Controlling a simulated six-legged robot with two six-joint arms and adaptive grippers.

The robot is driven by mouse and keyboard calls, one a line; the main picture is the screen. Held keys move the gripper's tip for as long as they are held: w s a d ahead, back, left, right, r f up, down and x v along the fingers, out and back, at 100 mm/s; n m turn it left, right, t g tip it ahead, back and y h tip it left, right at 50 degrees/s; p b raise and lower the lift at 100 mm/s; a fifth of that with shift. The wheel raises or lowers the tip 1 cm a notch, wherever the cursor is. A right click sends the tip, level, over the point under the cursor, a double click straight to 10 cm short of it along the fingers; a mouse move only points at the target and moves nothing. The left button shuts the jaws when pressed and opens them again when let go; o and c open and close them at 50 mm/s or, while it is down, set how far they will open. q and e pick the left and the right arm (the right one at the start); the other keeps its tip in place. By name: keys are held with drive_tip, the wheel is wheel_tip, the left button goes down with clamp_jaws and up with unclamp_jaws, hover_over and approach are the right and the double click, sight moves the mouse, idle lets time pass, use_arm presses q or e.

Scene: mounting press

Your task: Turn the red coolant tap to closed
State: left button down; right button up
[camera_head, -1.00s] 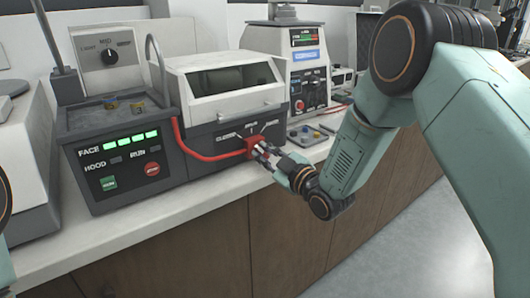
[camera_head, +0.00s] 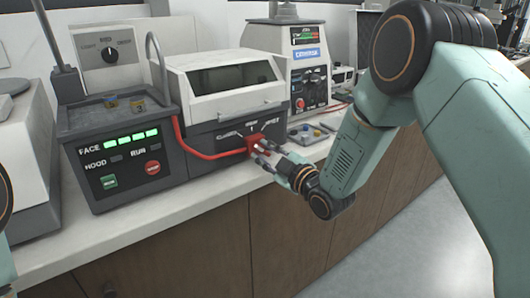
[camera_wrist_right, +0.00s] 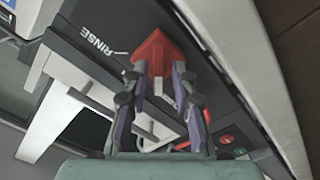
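The red coolant tap (camera_head: 255,140) is on the front of the grey machine, below printed position labels that include CLOSED at the left. A red hose runs to it from the left. In the right wrist view the tap (camera_wrist_right: 154,52) is at the fingertips, beside the RINSE label; I cannot tell exactly which mark it points to. My right gripper (camera_head: 266,154) is open in front of the tap, its fingers spread on either side. In the wrist view the fingers (camera_wrist_right: 158,76) stand apart, with the tap's base between their tips. My left gripper is out of view.
A control box (camera_head: 125,160) with FACE, HOOD and RUN markings, a green button and a red button stands left of the machine. A white unit with a screen (camera_head: 305,36) and a small tray (camera_head: 307,136) are to the right. The counter's front edge (camera_head: 150,235) is clear.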

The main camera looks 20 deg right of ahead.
drive_tip(key=shift+o, duration=0.8)
drive_tip(key=shift+r, duration=0.1)
drive_tip(key=v, duration=1.2)
